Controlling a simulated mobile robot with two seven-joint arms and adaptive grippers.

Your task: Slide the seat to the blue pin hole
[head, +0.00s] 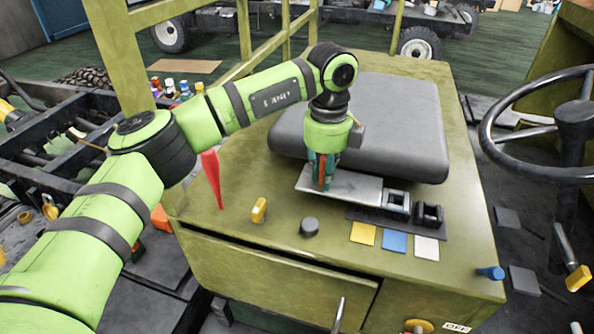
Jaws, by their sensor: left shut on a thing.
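The seat (385,110) is a dark grey cushion on top of an olive-green box (245,185). A flat metal plate (355,190) shows at the seat's front edge. My left gripper (323,184) points down over this plate and is shut on a narrow red upright piece (322,172), mostly hidden by the fingers. A dark bracket strip (385,221) lies right of the plate. Yellow (363,233), blue (394,242) and white (426,247) squares lie in a row in front of it. I cannot make out the pin holes. My right gripper is not in view.
A steering wheel (540,125) stands right; an olive frame rises behind.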

